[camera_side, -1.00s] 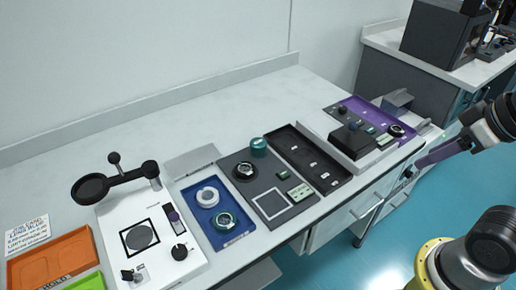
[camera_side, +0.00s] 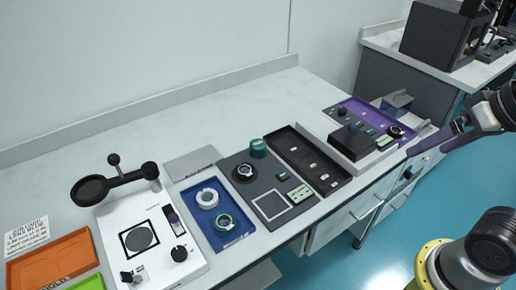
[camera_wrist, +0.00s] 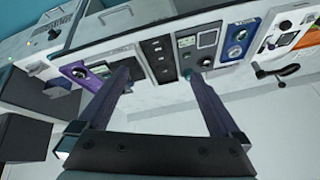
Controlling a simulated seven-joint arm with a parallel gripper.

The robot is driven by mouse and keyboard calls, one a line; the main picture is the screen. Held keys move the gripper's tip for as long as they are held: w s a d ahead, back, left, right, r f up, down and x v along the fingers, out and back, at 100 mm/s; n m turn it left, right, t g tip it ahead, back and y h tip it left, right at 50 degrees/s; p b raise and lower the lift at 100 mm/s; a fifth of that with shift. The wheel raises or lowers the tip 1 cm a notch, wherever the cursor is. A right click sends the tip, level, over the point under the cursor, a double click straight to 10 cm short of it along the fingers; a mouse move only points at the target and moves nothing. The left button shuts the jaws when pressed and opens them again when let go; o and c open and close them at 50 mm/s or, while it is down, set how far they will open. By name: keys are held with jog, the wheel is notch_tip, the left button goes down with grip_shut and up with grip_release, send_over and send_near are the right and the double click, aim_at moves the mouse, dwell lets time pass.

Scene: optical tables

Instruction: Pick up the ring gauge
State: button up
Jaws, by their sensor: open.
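Several ring-shaped parts are in view, and I cannot tell for sure which is the ring gauge. A white ring (camera_side: 207,198) and a teal-rimmed ring (camera_side: 224,222) lie in the blue tray (camera_side: 238,238). A dark ring-like part (camera_side: 244,172) sits on the grey panel, and a dark round part (camera_side: 396,131) on the purple tray (camera_side: 372,113). The blue tray (camera_wrist: 243,20) shows at upper right in the wrist view. My gripper (camera_wrist: 157,76) is open and empty, its purple fingers apart. In the side view my purple finger (camera_side: 440,143) is beyond the table's right end.
A black tray (camera_side: 322,181) and grey panel (camera_side: 268,225) with small parts lie mid-table. A white board (camera_side: 180,262) with a raised dark arm stands left, near an orange tray (camera_side: 52,258). The back of the table is clear. A drawer cabinet is below the right end.

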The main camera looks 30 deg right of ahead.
jog(key=w+a+r+m, duration=0.1)
jog(key=w+r+m, duration=0.7)
jog(key=w+r, duration=0.3)
jog(key=m+g+y, duration=0.1)
jog(key=m+g, duration=0.5)
jog(key=m, duration=0.2)
send_over(258, 143)
notch_tip(258, 143, down, 31)
jog(key=shift+s+f, duration=0.1)
jog(key=shift+f, duration=3)
